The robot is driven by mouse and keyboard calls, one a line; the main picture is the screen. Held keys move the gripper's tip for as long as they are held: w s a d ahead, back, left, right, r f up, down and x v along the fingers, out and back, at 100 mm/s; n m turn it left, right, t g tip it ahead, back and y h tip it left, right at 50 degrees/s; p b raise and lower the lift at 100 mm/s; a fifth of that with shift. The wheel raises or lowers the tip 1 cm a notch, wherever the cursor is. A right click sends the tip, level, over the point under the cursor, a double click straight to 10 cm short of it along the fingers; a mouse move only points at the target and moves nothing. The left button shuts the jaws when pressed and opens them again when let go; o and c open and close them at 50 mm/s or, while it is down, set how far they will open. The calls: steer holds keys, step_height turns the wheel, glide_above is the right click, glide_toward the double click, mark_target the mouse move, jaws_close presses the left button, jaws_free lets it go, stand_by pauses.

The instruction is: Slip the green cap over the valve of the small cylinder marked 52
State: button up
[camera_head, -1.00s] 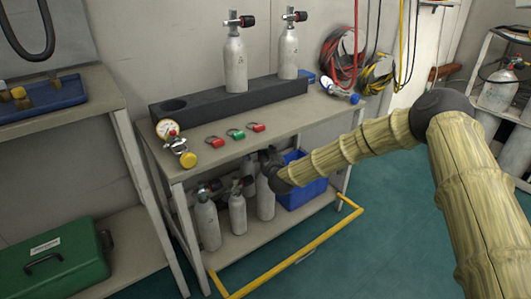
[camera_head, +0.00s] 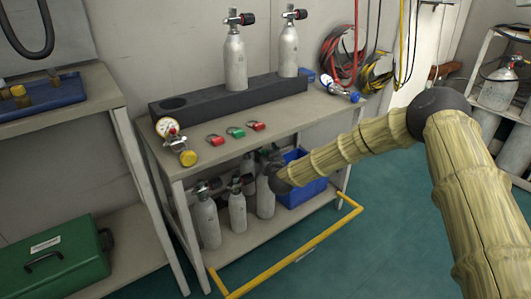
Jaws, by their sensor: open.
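The green cap (camera_head: 236,132) lies on the bench top between two red caps (camera_head: 214,140) (camera_head: 256,126). No number is readable, so I cannot tell which is 52. My gripper (camera_head: 268,168) is open, in front of the bench's front edge, near the shelf cylinders' valves; its fingers are mostly hidden.
A gauge with a yellow knob (camera_head: 187,157) lies at the bench's left end and a blue-ended regulator (camera_head: 345,92) at its right. A blue crate (camera_head: 305,193) sits on the lower shelf. A yellow rail (camera_head: 300,255) runs low in front. The rack's left hole (camera_head: 173,104) is empty.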

steer(key=v, duration=1.2)
steer(key=shift+f, duration=0.15)
steer(key=s+d+f+g, duration=0.3)
steer(key=s+f+g, duration=0.1)
steer(key=s+f, duration=0.85)
steer(key=s+d+f+g, duration=0.3)
steer(key=s+f+g, duration=0.1)
steer(key=s+f, duration=0.9)
steer(key=s+d+f+m+g+h, duration=0.1)
steer(key=s+d+f+g, duration=0.3)
steer(key=s, duration=0.6)
steer(key=s+d+r+m+g+h, duration=0.1)
steer(key=s+d, duration=0.4)
steer(key=s, duration=0.5)
steer(key=s+d+f+m+g+h, duration=0.1)
steer(key=s+d+f+g+h, duration=0.3)
steer(key=s, duration=0.6)
step_height(320, 180, up, 40)
steer(key=t+y+p, duration=0.1)
steer(key=y+p, duration=0.1)
steer(key=p, duration=3.5)
steer(key=shift+d+f, duration=0.25)
steer(key=shift+d, duration=0.25)
